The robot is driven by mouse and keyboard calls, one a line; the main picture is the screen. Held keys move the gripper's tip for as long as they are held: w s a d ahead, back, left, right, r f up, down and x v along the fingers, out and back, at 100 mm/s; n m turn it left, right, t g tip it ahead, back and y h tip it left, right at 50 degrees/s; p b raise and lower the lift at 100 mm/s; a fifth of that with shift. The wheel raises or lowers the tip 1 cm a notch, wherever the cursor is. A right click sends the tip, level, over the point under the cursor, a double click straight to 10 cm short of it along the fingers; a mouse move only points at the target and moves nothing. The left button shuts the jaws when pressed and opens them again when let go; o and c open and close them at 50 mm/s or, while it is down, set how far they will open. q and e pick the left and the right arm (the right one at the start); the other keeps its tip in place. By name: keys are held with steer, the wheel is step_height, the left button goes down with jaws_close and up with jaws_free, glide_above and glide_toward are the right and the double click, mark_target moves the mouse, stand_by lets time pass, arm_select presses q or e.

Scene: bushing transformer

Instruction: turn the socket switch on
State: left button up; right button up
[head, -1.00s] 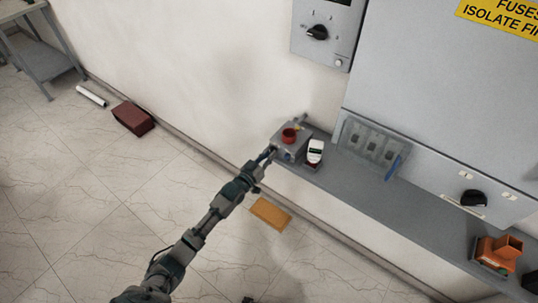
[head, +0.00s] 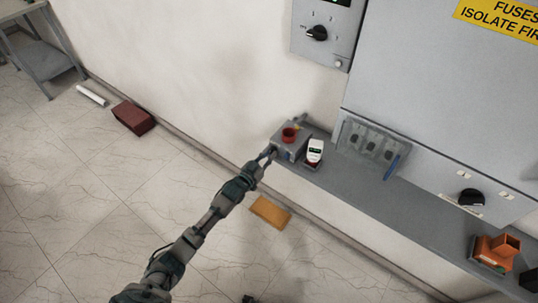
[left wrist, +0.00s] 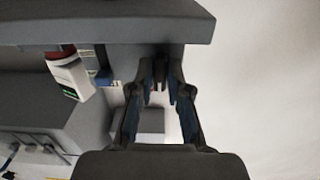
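A grey socket box (head: 292,148) with a round red part on top stands at the left end of the grey shelf. My left gripper (head: 267,155) is at the box's near left side. A white device (head: 315,150) with a small green display stands right of the box. My right gripper is not in view.
The grey shelf (head: 370,194) runs right along the wall, with a clear case (head: 367,142) and an orange block (head: 495,253) on it. A control panel (head: 325,35) with a black knob hangs above. Tan (head: 270,212) and dark red (head: 133,118) blocks lie on the floor.

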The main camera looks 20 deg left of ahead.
arm_select(q)
steer(key=shift+s+a, duration=0.1)
steer(key=v, duration=1.2)
steer(key=s+f+n+g+y, duration=0.1)
steer(key=s+f+g+y, duration=0.3)
steer(key=f, duration=0.6)
steer(key=s+a+f+g+h, duration=0.1)
steer(key=s+f, duration=0.4)
steer(key=f, duration=0.5)
steer(key=s+f+n+g+y, duration=0.1)
steer(key=s+f+g+y, duration=0.3)
steer(key=f, duration=0.6)
steer(key=s+f+g, duration=0.2)
steer(key=s+f, duration=0.3)
steer(key=s, duration=0.3)
steer(key=s+d+f+g, duration=0.1)
steer(key=s+f, duration=0.3)
steer(key=s, duration=0.5)
steer(key=s+d+f+g+h, duration=0.1)
steer(key=s+f+g, duration=0.2)
steer(key=s+f, duration=0.2)
steer(key=shift+s+d+f, duration=0.15)
steer(key=shift+s+f, duration=0.05)
steer(key=shift+s, duration=0.7)
steer(key=shift+s+d+f, duration=0.1)
steer(key=shift+s+f, duration=0.05)
steer(key=shift+s, duration=0.75)
